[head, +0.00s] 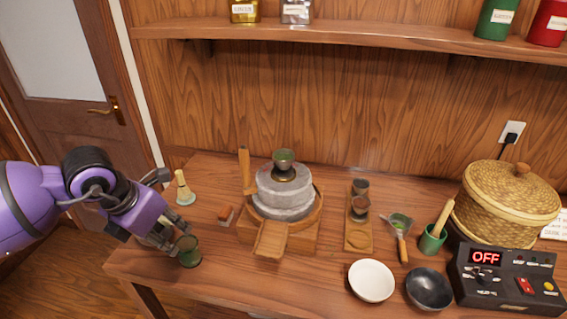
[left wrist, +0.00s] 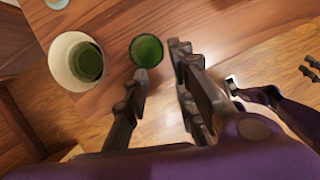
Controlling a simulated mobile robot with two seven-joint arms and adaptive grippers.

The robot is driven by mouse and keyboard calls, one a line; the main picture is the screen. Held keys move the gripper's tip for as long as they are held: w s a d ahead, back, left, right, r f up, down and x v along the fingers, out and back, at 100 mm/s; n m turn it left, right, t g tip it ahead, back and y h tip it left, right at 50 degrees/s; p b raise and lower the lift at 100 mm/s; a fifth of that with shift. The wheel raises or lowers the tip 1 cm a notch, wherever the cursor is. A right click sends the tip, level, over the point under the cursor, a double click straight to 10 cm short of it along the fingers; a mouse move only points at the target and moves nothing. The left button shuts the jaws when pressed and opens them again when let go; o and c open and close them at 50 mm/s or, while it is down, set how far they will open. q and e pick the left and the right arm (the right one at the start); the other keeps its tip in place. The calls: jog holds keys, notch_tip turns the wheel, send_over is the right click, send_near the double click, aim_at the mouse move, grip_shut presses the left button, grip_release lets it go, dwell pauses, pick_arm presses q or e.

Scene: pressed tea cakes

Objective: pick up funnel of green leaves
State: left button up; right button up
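A dark green container (head: 190,258) with green contents stands near the front left table edge. In the left wrist view a round green-filled top (left wrist: 147,50) shows just beyond my left fingertips, seemingly the same container. My left gripper (head: 166,240) is open beside it; the fingers are apart in the left wrist view (left wrist: 160,75), with nothing visibly held. A small cup-shaped piece with green on top (head: 284,157) sits on the stone mill (head: 284,198). Which of these is the funnel of green leaves I cannot tell for certain.
A cream ring with green inside (left wrist: 58,68) shows in the left wrist view. White (head: 371,280) and dark bowls (head: 429,289) stand front right.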

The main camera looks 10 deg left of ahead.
jog(key=shift+s, duration=0.25)
